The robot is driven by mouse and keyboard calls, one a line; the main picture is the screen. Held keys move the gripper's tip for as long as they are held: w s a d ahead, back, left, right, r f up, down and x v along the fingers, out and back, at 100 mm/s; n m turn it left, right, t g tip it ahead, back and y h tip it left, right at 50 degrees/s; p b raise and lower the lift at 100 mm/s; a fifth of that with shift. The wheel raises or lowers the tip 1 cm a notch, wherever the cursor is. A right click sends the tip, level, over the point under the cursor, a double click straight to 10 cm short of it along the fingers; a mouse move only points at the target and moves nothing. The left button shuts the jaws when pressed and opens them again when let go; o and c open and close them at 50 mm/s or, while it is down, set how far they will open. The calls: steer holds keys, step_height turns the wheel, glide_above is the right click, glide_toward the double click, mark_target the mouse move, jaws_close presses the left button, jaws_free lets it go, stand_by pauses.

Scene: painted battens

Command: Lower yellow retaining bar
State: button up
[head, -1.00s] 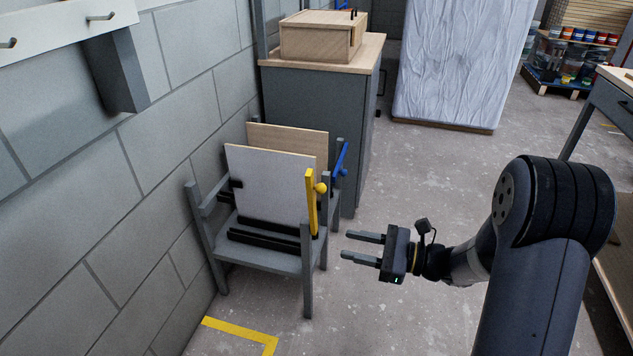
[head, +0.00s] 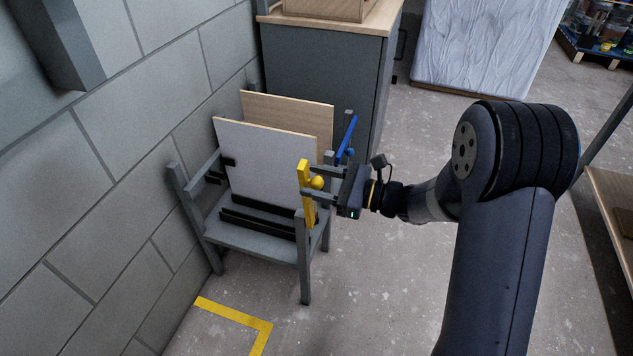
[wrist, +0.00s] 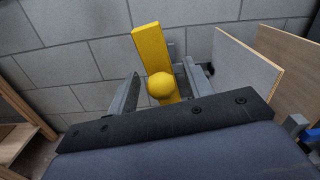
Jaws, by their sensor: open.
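The yellow retaining bar (head: 305,187) stands upright at the front right of a grey rack, with a round yellow knob (head: 317,183) on its side. It also shows in the wrist view (wrist: 151,50), tilted slightly, with its knob (wrist: 161,86) between my fingers. My gripper (head: 316,182) is open, its two fingers on either side of the knob. In the wrist view my gripper (wrist: 160,88) shows a gap between each finger and the knob. I cannot tell in the head view whether a finger touches the bar.
The grey rack (head: 255,242) holds a white panel (head: 262,165) and a wooden panel (head: 300,115) behind it. A blue bar (head: 346,138) is raised on the far side. A block wall is at left, a grey cabinet (head: 325,80) behind. Yellow tape (head: 235,315) marks the floor.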

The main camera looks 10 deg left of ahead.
steer(key=shift+a, duration=0.25)
jaws_close()
stand_by(0.4)
